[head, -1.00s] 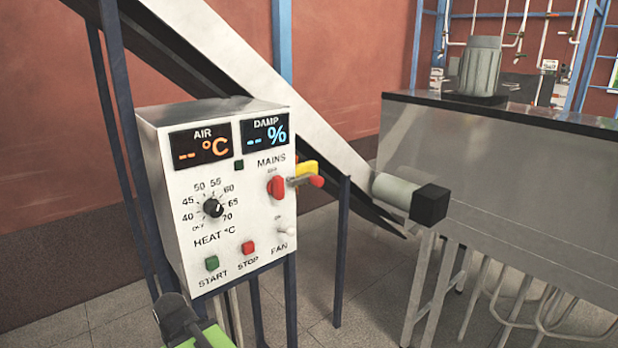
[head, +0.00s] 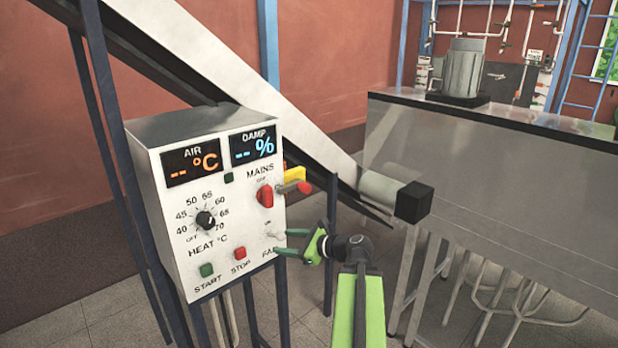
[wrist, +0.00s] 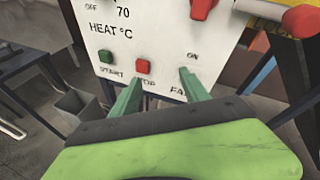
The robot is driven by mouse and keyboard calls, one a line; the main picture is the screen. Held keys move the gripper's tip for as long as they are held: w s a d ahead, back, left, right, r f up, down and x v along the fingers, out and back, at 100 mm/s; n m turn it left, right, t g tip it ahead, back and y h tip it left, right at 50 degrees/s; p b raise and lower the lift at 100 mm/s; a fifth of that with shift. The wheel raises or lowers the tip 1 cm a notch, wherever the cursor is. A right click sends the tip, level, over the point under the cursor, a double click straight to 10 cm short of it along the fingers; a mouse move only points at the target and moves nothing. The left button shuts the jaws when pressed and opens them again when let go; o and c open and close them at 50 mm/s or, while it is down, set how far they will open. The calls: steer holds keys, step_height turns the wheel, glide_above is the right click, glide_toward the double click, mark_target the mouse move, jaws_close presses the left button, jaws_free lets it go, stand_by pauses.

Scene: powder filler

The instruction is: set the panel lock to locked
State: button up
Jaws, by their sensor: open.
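The white control panel (head: 225,270) stands at the left of centre in the head view. On its right side is a yellow part (head: 294,174) with a short lever ending in a red knob (head: 305,187); I cannot tell for sure that this is the panel lock. The red knob also shows in the wrist view (wrist: 303,19). The red MAINS switch (head: 265,196) is on the front face beside it. My gripper (head: 279,243) is open and empty in front of the panel's lower right corner, below the lever, by the FAN label. It also shows in the wrist view (wrist: 161,82).
The HEAT dial (head: 206,220), green START button (head: 206,270) and red STOP button (head: 240,253) are on the panel's front. A sloping chute (head: 215,60) passes behind it. A black-ended cylinder (head: 413,202) and a grey metal bin (head: 480,160) stand to the right.

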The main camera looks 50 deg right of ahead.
mark_target(308, 189)
steer(key=s+d+r+m+t+h+p, duration=0.1)
steer(key=s+d+r+m+t+h, duration=0.15)
steer(key=s+d+r+m, duration=0.35)
steer(key=s+d+r+m+t+h, duration=0.1)
steer(key=s+d+r+m+h, duration=0.25)
steer(key=d, duration=0.45)
steer(key=shift+y, duration=0.4)
steer(key=w, duration=0.5)
steer(key=w+d, duration=0.1)
steer(key=w, duration=1)
steer(key=shift+w+d, duration=0.3)
steer(key=shift+d, duration=0.1)
steer(key=shift+c, duration=0.2)
jaws_close()
